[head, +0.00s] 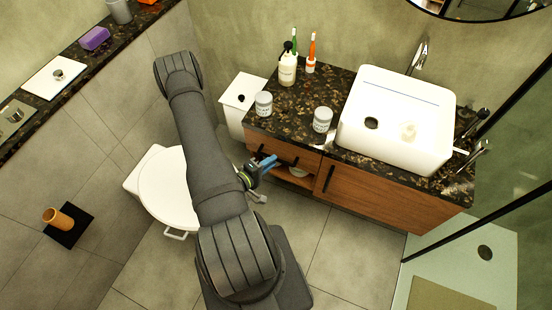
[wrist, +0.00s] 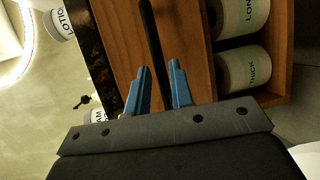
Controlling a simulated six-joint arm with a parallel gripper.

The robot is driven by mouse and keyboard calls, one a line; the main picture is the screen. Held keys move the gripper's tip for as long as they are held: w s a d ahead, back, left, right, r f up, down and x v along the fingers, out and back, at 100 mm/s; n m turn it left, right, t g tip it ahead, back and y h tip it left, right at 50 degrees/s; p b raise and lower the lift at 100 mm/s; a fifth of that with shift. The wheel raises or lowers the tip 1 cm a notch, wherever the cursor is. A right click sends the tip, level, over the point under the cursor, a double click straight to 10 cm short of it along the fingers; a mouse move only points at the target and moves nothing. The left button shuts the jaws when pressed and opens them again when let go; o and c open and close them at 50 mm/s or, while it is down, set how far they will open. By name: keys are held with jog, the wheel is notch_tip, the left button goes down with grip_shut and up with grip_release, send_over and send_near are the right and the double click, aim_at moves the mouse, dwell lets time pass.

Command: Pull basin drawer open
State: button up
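The basin drawer (head: 306,159) is a wooden front under the dark stone counter, left of a wooden cabinet door. It looks flush with the cabinet. Its black bar handle (wrist: 151,35) shows in the wrist view running between my fingers. My gripper (head: 266,165) is at the drawer's left part. In the wrist view my gripper (wrist: 158,75) has its two blue fingers apart, one on each side of the handle. A gap shows beside the bar, and I see no firm contact. My arm and gripper hide part of the drawer's left side in the head view.
An open shelf under the drawer holds rolls (wrist: 245,68). The cabinet door (head: 370,190) has its own dark handle. A white basin (head: 385,145), jars (head: 322,119) and a pump bottle (head: 287,70) stand on the counter. A toilet (head: 165,188) is left; bare floor lies in front.

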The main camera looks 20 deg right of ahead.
jog(key=shift+x, duration=1.6)
grip_shut()
